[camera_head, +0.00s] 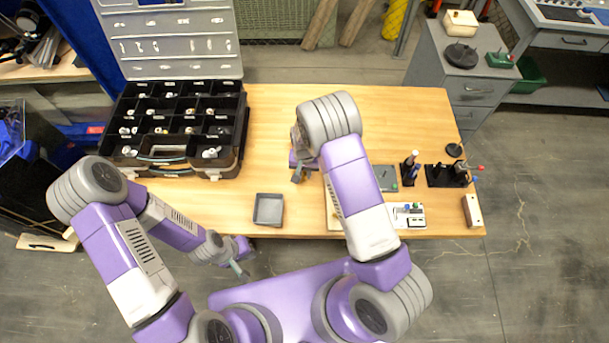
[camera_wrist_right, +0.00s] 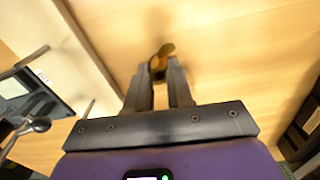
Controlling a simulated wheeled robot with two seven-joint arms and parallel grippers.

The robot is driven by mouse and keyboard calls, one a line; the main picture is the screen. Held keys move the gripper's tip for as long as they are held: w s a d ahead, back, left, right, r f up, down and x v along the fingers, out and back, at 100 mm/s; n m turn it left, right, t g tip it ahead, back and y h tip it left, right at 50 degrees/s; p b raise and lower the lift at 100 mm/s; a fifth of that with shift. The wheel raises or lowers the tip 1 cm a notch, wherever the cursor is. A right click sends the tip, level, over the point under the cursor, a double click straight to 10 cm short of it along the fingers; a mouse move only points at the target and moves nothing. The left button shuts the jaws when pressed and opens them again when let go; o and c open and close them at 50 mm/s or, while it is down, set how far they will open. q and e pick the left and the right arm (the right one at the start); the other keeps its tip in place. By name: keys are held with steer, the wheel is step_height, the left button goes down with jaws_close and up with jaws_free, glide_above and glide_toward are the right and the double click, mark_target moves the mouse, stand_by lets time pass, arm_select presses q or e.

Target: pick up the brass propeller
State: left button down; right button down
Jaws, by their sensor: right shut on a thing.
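The brass propeller (camera_wrist_right: 164,50) shows in the right wrist view as a small golden-brown piece at the fingertips. My right gripper (camera_wrist_right: 159,73) is shut on it, with the wooden table top behind. I cannot tell how far it is above the table. In the head view my right gripper (camera_head: 298,174) is over the middle of the table, and the propeller is too small to make out there. My left gripper (camera_head: 240,270) hangs in front of the table's front edge, clear of the table. Its fingers are too small to judge.
An open black compartment case (camera_head: 243,140) with small parts stands at the table's left. A grey tray (camera_head: 269,222) lies near the front edge. A pale board (camera_head: 333,215), black stands (camera_head: 440,178) and a small block (camera_head: 472,210) are on the right. The table's back middle (camera_head: 275,110) is clear.

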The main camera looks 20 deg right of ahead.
steer(key=shift+r, duration=0.1)
step_height(320, 180, up, 10)
steer(key=p, duration=0.1)
stand_by(0.3)
